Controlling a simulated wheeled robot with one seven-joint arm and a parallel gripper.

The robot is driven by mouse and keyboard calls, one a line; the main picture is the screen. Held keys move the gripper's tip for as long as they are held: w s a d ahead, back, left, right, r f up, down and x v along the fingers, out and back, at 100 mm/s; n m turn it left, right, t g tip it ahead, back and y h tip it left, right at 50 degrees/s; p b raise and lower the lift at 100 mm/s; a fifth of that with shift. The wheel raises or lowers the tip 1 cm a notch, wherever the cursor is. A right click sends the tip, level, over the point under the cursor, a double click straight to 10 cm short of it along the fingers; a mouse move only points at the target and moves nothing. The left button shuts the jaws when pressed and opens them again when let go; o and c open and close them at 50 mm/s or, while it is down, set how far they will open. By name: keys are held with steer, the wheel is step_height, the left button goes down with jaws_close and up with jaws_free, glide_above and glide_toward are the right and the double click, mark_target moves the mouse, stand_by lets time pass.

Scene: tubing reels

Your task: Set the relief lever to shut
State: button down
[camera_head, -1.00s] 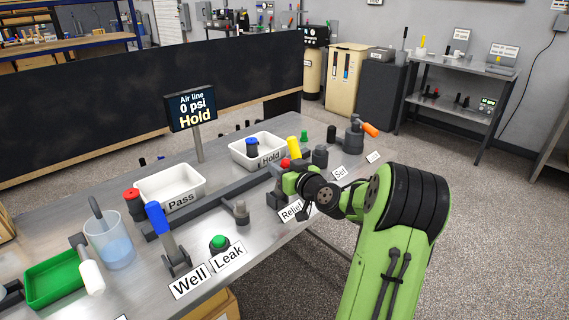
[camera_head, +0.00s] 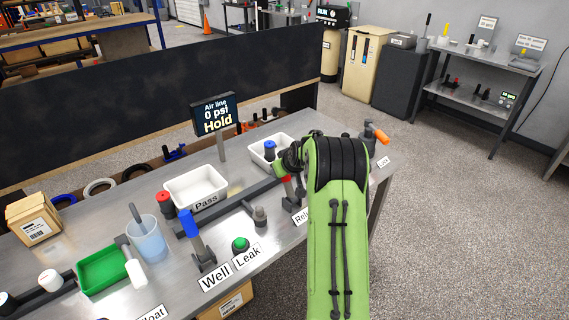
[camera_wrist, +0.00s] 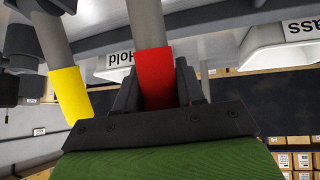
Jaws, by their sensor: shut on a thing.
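The red-handled relief lever (camera_wrist: 154,78) stands between the fingers of my gripper (camera_wrist: 156,92) in the wrist view. The gripper is shut on the red grip. In the head view, a bit of red (camera_head: 285,178) shows beside my arm, behind the Relief label (camera_head: 303,216), which my arm partly covers. My arm hides the fingers and most of the lever there. The air line display (camera_head: 215,115) reads 0 psi and Hold.
A yellow-handled lever (camera_wrist: 68,95) stands close beside the red one in the wrist view. The white Pass tray (camera_head: 196,187), a blue-handled lever (camera_head: 190,224) and a green button (camera_head: 240,244) are left of my arm.

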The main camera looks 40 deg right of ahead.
steer(key=shift+w+f, duration=0.1)
steer(key=shift+w, duration=0.05)
stand_by(0.4)
steer(key=c, duration=0.8)
jaws_free()
steer(key=shift+w, duration=0.1)
steer(key=v, duration=1.5)
steer(key=shift+a+r+p, duration=0.1)
steer(key=shift+r+p, duration=0.2)
steer(key=shift+r, duration=0.15)
